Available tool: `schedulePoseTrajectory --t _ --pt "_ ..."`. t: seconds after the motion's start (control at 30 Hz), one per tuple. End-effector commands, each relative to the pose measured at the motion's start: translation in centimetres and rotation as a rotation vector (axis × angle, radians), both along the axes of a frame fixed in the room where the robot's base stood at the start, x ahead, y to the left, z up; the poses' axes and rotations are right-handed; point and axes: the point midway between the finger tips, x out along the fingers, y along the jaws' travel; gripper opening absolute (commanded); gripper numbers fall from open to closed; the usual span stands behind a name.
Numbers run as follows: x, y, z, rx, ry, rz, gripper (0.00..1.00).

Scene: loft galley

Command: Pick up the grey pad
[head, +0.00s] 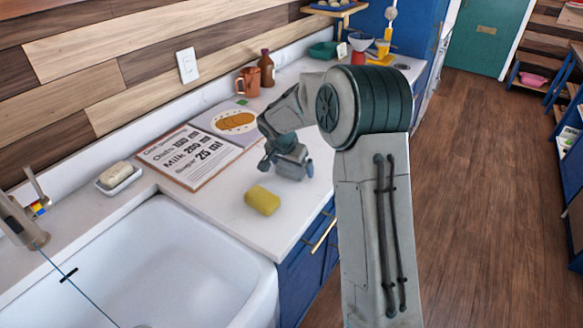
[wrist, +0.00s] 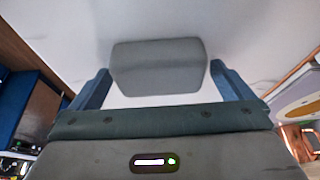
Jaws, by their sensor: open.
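The grey pad (wrist: 158,66) is a rounded grey block on the white counter in the wrist view. It lies ahead of my gripper's palm, with one blue finger at its left and one at its right. My gripper (wrist: 162,80) is open, and slim gaps seem to show beside the pad, so I see no firm hold. In the head view my gripper (head: 288,168) is low over the counter, pointing down. I cannot make out the pad there; my gripper hides that spot.
A yellow sponge (head: 262,200) lies close to my gripper, nearer the sink (head: 190,270). A recipe board (head: 185,155) and a picture board (head: 235,122) lie behind. A soap dish (head: 119,178) is at left. A copper mug (head: 248,82) and brown bottle (head: 266,68) stand at the back.

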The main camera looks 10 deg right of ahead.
Motion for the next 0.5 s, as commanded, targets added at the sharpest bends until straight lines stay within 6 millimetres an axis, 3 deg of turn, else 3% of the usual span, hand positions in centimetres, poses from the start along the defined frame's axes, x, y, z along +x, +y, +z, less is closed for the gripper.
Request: schedulePoseTrajectory --t 0.17,0.3,0.5 --pt "0.00 -0.01 -0.03 0.000 0.000 0.000 1.00" --pt "0.00 -0.01 -0.02 0.000 0.000 0.000 0.61" --pt "-0.01 -0.01 0.00 0.000 0.000 0.000 0.58"
